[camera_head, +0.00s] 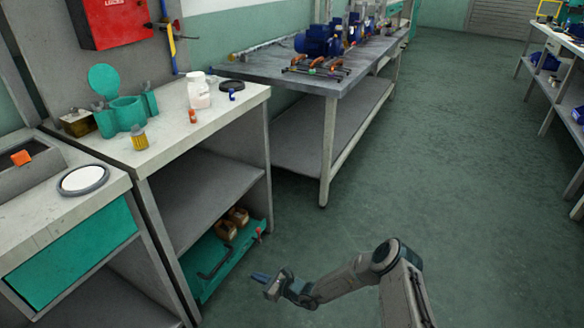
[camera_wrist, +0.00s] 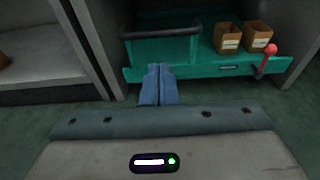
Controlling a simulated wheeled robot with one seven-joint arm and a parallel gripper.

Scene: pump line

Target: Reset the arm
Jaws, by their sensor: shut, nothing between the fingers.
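My gripper (camera_head: 259,277) is at the end of my arm, low over the floor in front of the open workbench. Its blue fingers (camera_wrist: 159,84) are together with nothing between them in the wrist view. The arm is bent and reaches left from the lower right of the head view. The gripper is apart from the teal tray (camera_head: 206,262) on the bench's bottom level. The tray (camera_wrist: 190,66) lies ahead of the fingertips in the wrist view.
The tray has a dark handle (camera_wrist: 160,32), two brown boxes (camera_wrist: 228,38) and a red-knobbed lever (camera_wrist: 270,49). The workbench top (camera_head: 185,128) holds a white jar (camera_head: 198,92) and a teal container (camera_head: 122,113). A long table (camera_head: 330,78) carries blue pumps. Floor (camera_head: 440,150) to the right is clear.

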